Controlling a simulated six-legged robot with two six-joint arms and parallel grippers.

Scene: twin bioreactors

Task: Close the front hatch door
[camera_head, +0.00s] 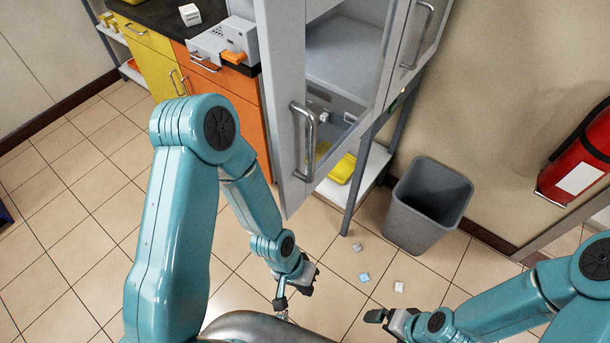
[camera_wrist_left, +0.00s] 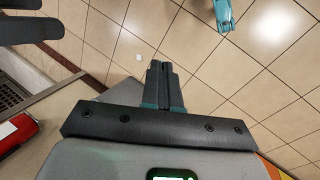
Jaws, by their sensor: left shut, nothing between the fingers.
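The front hatch door (camera_head: 279,105) is a grey panel that stands swung open from the grey cabinet (camera_head: 352,55) in the head view. Its bar handle (camera_head: 305,140) faces me, on the door's lower part. The cabinet's inside shows to the right of the door. My left gripper (camera_head: 291,290) is low in the head view, below the door and apart from it. In the left wrist view its two dark fingers (camera_wrist_left: 162,80) are together with nothing between them.
A grey bin (camera_head: 428,205) stands on the floor right of the cabinet's stand. A red fire extinguisher (camera_head: 582,155) hangs on the right wall. An orange cupboard (camera_head: 236,95) is left of the door. Several small scraps (camera_head: 364,277) lie on the tiles.

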